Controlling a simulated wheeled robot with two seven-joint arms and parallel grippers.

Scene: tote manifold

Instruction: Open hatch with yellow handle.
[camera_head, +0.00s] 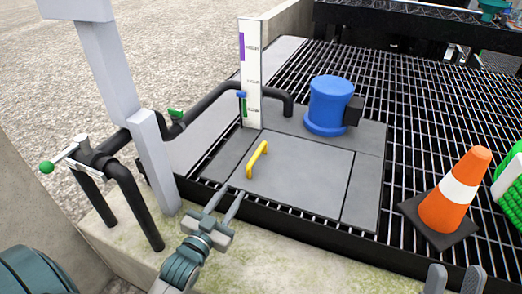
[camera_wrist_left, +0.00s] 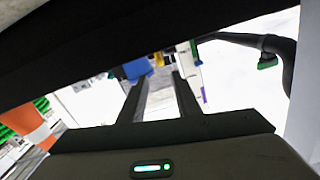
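The hatch (camera_head: 305,172) is a flat grey panel lying closed in the dark grating. A yellow bar handle (camera_head: 257,159) stands up near its left edge. My left gripper (camera_head: 231,190) reaches in from the bottom, with its two fingers parted and nothing between them. Its tips are just short of the handle, toward the near left edge of the hatch. The left wrist view shows the two separated fingers (camera_wrist_left: 160,78) and a small yellow patch beyond them, probably the handle. My right gripper (camera_head: 455,279) shows only its two parted fingertips at the bottom right.
A blue cylindrical unit (camera_head: 330,105) stands behind the hatch. A white gauge board (camera_head: 250,75) stands at its back left corner. Black pipes (camera_head: 125,185) and a grey post (camera_head: 153,160) are on the left. An orange cone (camera_head: 456,190) stands right on the grating.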

